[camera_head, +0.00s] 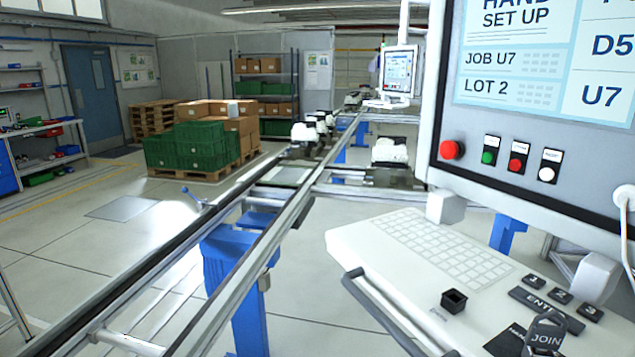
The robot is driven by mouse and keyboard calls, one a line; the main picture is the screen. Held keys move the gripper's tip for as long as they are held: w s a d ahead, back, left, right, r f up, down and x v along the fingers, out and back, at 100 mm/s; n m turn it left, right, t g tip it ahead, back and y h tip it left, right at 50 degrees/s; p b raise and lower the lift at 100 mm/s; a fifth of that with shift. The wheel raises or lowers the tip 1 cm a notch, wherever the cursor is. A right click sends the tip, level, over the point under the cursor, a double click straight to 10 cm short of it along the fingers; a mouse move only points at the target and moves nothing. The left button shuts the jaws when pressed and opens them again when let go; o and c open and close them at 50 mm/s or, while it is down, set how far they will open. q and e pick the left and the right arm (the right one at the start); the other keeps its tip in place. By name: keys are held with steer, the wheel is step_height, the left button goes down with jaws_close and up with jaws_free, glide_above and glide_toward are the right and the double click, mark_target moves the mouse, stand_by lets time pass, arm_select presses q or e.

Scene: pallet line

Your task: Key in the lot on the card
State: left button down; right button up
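A large panel (530,160) at the right carries a screen (548,60) reading "SET UP", "JOB U7" and "LOT 2", with "D5" and "U7" at its right; its top and right are cut off. No separate card can be told apart from it. Below is a white keyboard shelf (370,250) with pale keys (432,245). A dark piece marked JOIN (544,336) is at the bottom edge. Neither gripper shows.
The panel has red (452,150), green and white buttons. A bar handle (375,305) runs along the shelf's left edge. A conveyor rail (250,275) runs beside it; open floor lies farther left.

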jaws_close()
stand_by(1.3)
